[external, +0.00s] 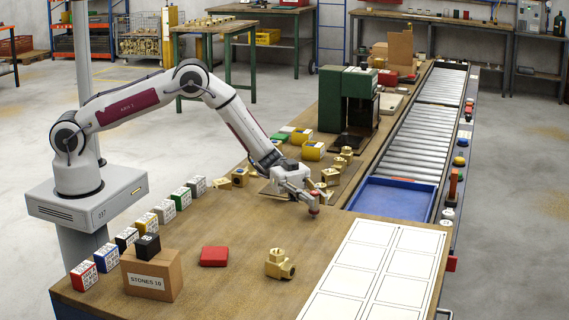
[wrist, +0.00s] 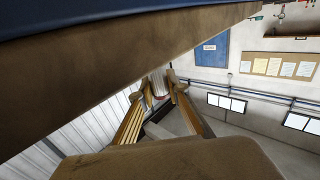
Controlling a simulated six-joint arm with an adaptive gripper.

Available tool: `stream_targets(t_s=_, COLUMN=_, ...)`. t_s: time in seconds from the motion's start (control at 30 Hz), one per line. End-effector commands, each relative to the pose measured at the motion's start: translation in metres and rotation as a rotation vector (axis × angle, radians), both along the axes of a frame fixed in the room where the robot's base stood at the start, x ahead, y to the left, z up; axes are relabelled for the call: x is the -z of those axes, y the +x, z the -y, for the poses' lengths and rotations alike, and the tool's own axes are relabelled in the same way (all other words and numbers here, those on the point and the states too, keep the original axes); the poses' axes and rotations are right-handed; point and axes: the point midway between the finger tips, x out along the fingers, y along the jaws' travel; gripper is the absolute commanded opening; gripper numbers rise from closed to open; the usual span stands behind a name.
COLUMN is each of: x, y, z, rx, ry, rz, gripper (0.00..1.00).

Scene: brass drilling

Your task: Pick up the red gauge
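My gripper (external: 300,188) hangs low over the right part of the wooden bench, beside the brass fittings. A small red piece (external: 313,211) shows right at its lower end; it may be the red gauge, but it is too small to tell whether it is gripped or part of the tool. In the wrist view my two fingers (wrist: 164,90) reach away with a gap between their tips, and a pale shape in that gap is unclear. A flat red block (external: 214,256) lies on the bench, apart from the gripper, to its lower left.
A brass fitting (external: 280,264) stands near the front. A cardboard box (external: 152,274) and several coloured blocks line the left edge. A green machine (external: 347,100) stands behind. A blue tray (external: 392,199) and white panel (external: 375,272) lie right. Bench around the red block is clear.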

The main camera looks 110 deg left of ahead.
Motion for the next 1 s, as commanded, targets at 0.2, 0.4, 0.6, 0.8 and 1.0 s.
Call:
stream_targets(t_s=0.2, x=0.0, y=0.0, z=0.0, rx=0.0, ry=0.0, rz=0.0, gripper=0.0)
stream_targets(t_s=0.4, x=-0.002, y=0.0, z=0.0, rx=0.0, ry=0.001, rz=0.001, gripper=0.0)
stream_targets(t_s=0.6, x=-0.013, y=0.0, z=0.0, rx=0.0, ry=0.0, rz=0.001, gripper=0.0)
stream_targets(t_s=0.8, x=-0.036, y=0.0, z=0.0, rx=0.001, ry=0.002, rz=0.003, gripper=0.0)
stream_targets(t_s=1.0, x=-0.063, y=0.0, z=0.0, rx=0.001, ry=0.002, rz=0.003, gripper=0.0)
